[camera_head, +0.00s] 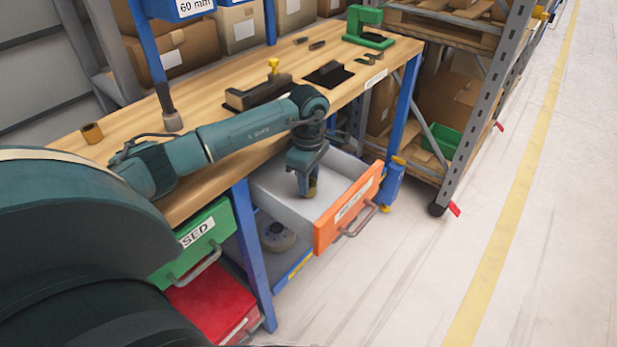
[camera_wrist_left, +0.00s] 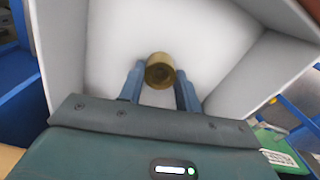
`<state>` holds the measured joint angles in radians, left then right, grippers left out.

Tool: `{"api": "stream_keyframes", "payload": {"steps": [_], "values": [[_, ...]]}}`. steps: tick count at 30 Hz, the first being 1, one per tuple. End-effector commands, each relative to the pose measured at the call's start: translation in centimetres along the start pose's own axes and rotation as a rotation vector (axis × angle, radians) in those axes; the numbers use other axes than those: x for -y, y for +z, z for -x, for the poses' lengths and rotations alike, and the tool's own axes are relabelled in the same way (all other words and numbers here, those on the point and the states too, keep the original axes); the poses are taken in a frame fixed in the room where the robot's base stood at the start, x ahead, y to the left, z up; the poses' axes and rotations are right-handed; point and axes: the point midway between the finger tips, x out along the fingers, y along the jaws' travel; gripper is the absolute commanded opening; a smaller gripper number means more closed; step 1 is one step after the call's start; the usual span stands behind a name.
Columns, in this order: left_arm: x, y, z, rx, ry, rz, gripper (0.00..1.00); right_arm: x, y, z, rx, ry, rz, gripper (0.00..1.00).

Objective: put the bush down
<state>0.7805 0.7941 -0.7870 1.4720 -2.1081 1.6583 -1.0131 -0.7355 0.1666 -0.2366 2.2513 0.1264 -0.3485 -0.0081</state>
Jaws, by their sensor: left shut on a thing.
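My left gripper (camera_head: 307,187) reaches down into an open drawer (camera_head: 343,225) with an orange front and pale grey inside. In the left wrist view the gripper (camera_wrist_left: 158,88) is shut on a brass-coloured bush (camera_wrist_left: 159,70), a short round piece with a hollow end. The drawer's pale floor (camera_wrist_left: 200,30) lies beyond the bush. I cannot tell whether the bush touches the floor. In the head view the bush (camera_head: 310,190) shows only slightly at the fingertips. My right gripper is not in view.
A wooden workbench (camera_head: 215,150) carries another brown bush (camera_head: 92,133), a black-handled tool (camera_head: 168,108), a dark fixture (camera_head: 257,92) and a green press (camera_head: 368,28). The floor at right is clear.

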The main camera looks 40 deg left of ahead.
Motion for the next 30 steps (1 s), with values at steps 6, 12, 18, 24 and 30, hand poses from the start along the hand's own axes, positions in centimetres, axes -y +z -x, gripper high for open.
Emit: {"api": "stream_keyframes", "payload": {"steps": [6, 12, 18, 24, 30], "values": [[0.0, 0.0, -0.2, 0.0, 0.0, 0.0, 0.45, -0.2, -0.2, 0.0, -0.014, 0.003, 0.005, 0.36], [0.0, 0.0, -0.2, 0.0, 0.0, 0.0, 0.55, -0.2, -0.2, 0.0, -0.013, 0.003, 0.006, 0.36], [0.0, 0.0, 0.0, 0.0, 0.0, 0.0, 0.55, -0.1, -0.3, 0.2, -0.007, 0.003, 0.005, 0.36], [-0.1, 0.0, 2.5, 0.0, 0.004, 0.001, 0.55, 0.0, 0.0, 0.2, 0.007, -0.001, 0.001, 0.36], [-0.1, 0.0, 7.0, 0.0, 0.004, 0.0, 0.55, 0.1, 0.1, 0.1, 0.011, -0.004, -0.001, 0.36]]}}
